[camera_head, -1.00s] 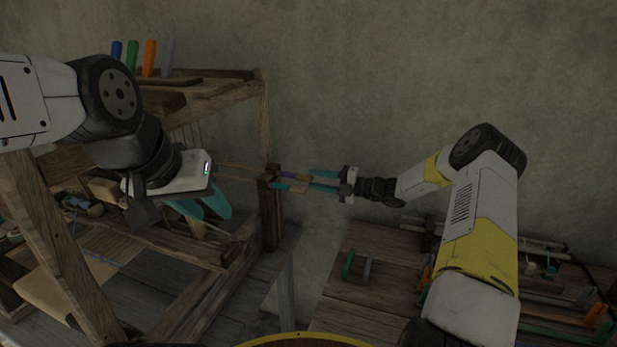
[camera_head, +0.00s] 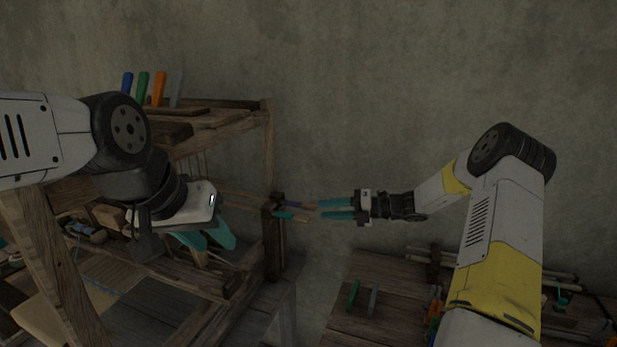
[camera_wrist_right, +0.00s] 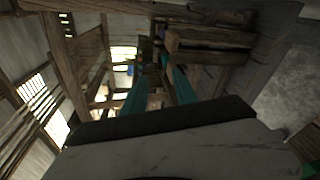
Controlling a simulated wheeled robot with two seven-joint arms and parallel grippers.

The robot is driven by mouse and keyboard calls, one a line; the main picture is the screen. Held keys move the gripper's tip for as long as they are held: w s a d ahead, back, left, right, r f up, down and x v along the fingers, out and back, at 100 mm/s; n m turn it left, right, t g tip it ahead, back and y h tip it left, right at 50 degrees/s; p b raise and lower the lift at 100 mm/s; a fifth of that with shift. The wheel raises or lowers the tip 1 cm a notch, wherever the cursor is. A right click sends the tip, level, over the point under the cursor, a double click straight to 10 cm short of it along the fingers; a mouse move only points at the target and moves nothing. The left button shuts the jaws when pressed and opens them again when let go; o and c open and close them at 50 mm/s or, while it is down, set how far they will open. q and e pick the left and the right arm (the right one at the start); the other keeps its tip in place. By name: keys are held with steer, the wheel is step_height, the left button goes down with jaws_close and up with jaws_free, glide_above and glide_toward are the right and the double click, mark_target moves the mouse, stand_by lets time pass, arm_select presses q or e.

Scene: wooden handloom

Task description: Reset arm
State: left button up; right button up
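The wooden handloom (camera_head: 268,150) stands at the left of the head view. My left gripper (camera_head: 207,246) is in front of it, pointing down toward the loom with its teal fingers spread; I see nothing between them. My right gripper (camera_head: 321,209) points left toward the loom's right post. In the right wrist view, the teal fingers of my right gripper (camera_wrist_right: 155,85) are also apart, with loom timbers beyond.
Blue, green, orange and grey pegs (camera_head: 143,87) stand on top of the loom. A wooden bench (camera_head: 390,275) at the lower right bears a green and a grey piece (camera_head: 353,294) and various rods. Bare wall lies behind, with open space between loom and bench.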

steer(key=s+a+r+n+g+h, duration=0.15)
steer(key=s+r+n+h, duration=0.3)
steer(key=s+n, duration=0.45)
steer(key=s+a+r+n+g+h, duration=0.1)
steer(key=s+r+n+g+h, duration=0.15)
steer(key=s+r+n, duration=0.45)
steer(key=s+d+r+n+t+h, duration=0.2)
steer(key=s+d+n+t+h, duration=0.1)
steer(key=s+n, duration=0.7)
steer(key=s+d+r+n+t+h, duration=0.2)
steer(key=s+d+n, duration=0.3)
steer(key=s+n, duration=0.5)
steer(key=shift+t+h, duration=0.4)
steer(key=shift+h, duration=0.3)
steer(key=shift+s+a, duration=0.1)
steer(key=shift+s, duration=0.05)
